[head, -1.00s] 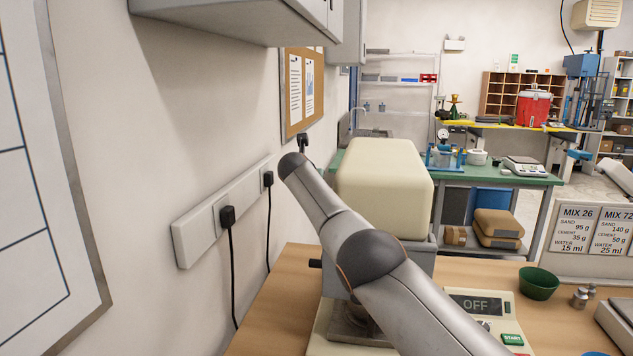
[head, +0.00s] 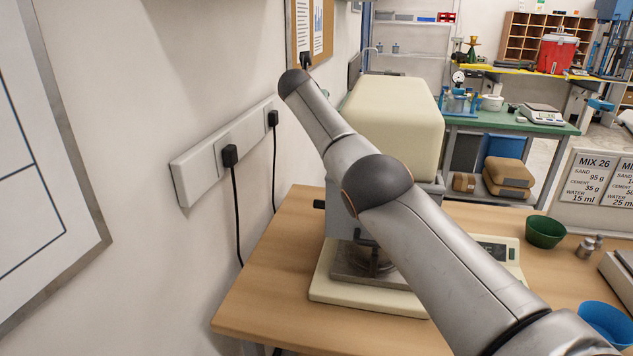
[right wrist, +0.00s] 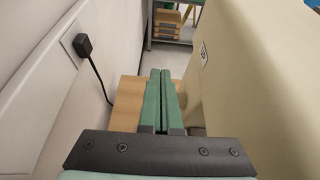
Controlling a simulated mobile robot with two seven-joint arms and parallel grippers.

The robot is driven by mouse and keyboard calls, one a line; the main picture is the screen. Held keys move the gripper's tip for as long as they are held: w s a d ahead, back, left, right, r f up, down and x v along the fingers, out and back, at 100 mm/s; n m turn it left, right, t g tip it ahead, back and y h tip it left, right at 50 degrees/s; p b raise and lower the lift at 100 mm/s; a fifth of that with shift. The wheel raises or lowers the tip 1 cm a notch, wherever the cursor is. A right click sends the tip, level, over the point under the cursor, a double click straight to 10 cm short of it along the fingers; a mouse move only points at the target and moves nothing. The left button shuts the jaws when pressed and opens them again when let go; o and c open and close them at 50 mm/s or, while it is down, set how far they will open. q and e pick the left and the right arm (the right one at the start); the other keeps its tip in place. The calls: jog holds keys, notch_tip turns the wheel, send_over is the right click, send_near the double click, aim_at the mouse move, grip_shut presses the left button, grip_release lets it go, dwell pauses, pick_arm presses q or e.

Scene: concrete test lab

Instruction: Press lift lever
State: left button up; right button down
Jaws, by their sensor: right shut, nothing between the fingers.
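The mixer has a cream head (head: 395,118) over a cream base (head: 370,296) and stands on the wooden bench. A short dark lever (head: 319,204) sticks out of its left side. My right arm crosses in front of the mixer and reaches along its left side. In the head view my right gripper cannot be made out clearly. In the right wrist view my right gripper (right wrist: 160,74) has its green fingers together and empty, between the wall and the mixer head (right wrist: 262,75). The lever does not show in the wrist view. My left gripper is out of view.
A socket strip (head: 222,152) with black plugs and hanging cords runs along the left wall. The wooden bench (head: 262,290) is clear left of the mixer. A green bowl (head: 545,232), metal weights (head: 587,246) and a blue cup (head: 607,322) stand on the right.

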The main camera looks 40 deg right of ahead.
jog(key=a+f+t+h+b, duration=0.1)
jog(key=a+f+b, duration=0.2)
jog(key=f, duration=0.7)
jog(key=a+f+b, duration=0.3)
jog(key=f, duration=0.6)
jog(key=s+a+f+h+b, duration=0.1)
jog(key=s+a+f+b, duration=0.2)
jog(key=s+f, duration=0.6)
notch_tip(320, 180, down, 4)
jog(key=shift+a+r+t+b, duration=0.15)
jog(key=shift+a+t+b, duration=0.25)
jog(key=shift+a, duration=0.25)
jog(key=b+x, duration=0.3)
jog(key=x, duration=0.7)
jog(key=r, duration=0.2)
jog(key=r+p, duration=0.1)
jog(key=r, duration=0.1)
jog(key=shift+s+a+r, duration=0.1)
jog(key=shift+s+a, duration=0.1)
jog(key=shift+a, duration=0.05)
